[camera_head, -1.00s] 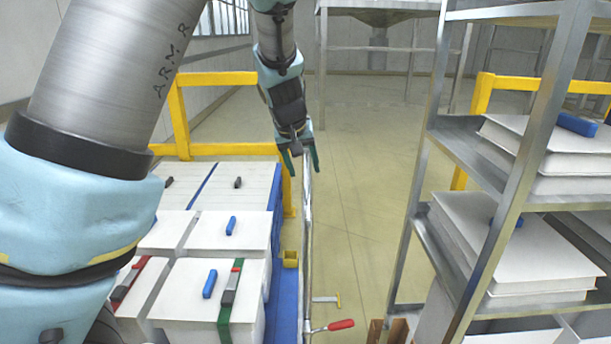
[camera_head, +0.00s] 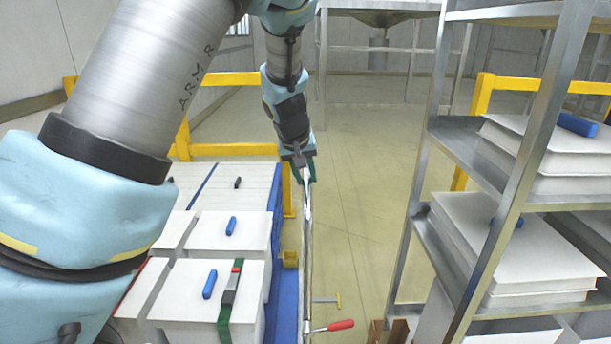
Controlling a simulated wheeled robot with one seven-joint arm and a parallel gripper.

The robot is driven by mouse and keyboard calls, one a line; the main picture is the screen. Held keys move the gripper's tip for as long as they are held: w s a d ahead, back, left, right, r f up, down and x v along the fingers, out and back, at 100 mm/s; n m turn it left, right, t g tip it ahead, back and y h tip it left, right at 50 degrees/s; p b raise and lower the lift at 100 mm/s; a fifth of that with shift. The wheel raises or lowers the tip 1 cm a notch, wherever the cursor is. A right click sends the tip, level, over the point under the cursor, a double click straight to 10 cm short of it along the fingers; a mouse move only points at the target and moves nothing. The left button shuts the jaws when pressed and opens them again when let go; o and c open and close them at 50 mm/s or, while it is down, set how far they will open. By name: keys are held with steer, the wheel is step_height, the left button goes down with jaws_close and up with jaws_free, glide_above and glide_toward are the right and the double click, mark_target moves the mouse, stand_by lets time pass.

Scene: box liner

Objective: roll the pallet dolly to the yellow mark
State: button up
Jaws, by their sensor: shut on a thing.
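A blue pallet-like base (camera_head: 284,310) bears white boxes (camera_head: 234,250) with blue and dark handles on top; I take it for the pallet dolly, but its wheels are hidden. A long, shiny metal bar (camera_head: 307,240) runs along its right side. My gripper (camera_head: 305,178) is at the bar's far end, with its fingers shut on the bar. Whether the bar is joined to the base is not clear. I cannot make out a yellow mark on the floor.
A metal rack (camera_head: 520,180) with white stacks stands at the right. Yellow rails (camera_head: 235,149) stand behind the boxes. The floor (camera_head: 355,220) between is clear.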

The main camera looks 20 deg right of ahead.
jaws_close()
stand_by(0.8)
